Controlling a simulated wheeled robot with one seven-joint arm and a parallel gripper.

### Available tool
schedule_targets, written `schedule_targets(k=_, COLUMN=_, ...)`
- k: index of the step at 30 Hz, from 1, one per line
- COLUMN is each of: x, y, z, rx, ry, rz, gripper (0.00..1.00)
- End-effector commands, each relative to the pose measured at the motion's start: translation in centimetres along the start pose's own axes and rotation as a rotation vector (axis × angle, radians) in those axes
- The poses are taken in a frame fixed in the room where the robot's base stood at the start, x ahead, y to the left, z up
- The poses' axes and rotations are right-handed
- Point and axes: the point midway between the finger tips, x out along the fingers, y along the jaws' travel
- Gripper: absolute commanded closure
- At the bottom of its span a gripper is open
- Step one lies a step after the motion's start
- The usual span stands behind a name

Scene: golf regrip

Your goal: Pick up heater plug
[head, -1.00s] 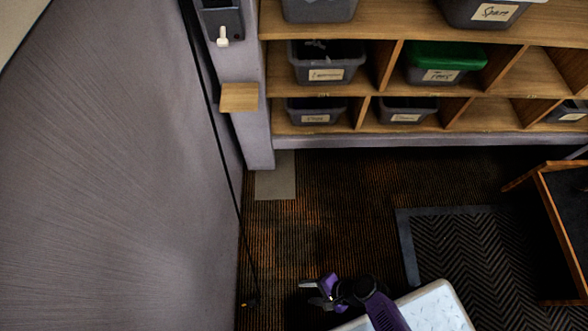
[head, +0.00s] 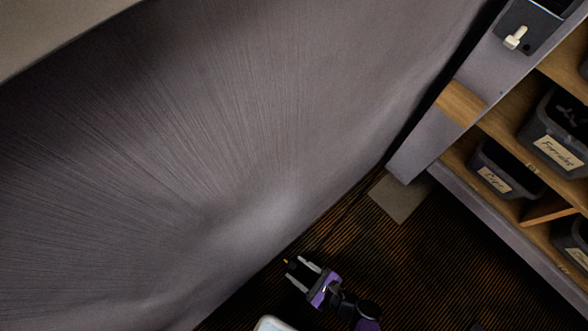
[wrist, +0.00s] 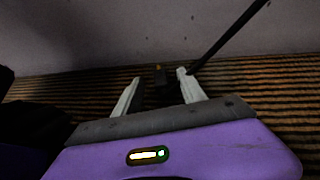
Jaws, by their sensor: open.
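The heater plug appears to be a small dark block with a yellow-orange tip (wrist: 160,77), low by the foot of the grey wall in the wrist view. In the head view, its small yellow tip (head: 286,261) shows just beyond the fingertips; the rest is hard to make out. My gripper (head: 297,268) is open and empty, pointing toward the wall. In the wrist view, the plug lies ahead, between the lines of my two pale fingers (wrist: 159,82). I cannot tell the exact gap.
A dark cable (wrist: 230,35) slants down to near the right fingertip in the wrist view. The grey wall (head: 220,170) rises close ahead. Wooden shelving (head: 462,103) with labelled bins (head: 500,172) stands at right. Striped carpet (head: 440,245) is clear between.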

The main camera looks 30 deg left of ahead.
Motion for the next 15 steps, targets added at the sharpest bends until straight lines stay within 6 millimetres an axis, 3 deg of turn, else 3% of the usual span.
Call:
schedule_targets(k=4, x=1.8, y=0.0, z=-0.3, rx=-0.002, ry=0.001, rz=0.0, gripper=0.52)
schedule_targets(k=12, x=2.0, y=0.0, z=0.0, rx=0.0, ry=0.002, rz=-0.001, gripper=0.52)
schedule_targets(k=13, x=2.0, y=0.0, z=-0.1, rx=0.0, ry=0.002, rz=-0.001, gripper=0.54)
schedule_targets(k=15, x=2.0, y=0.0, z=-0.1, rx=0.0, ry=0.002, rz=-0.001, gripper=0.67)
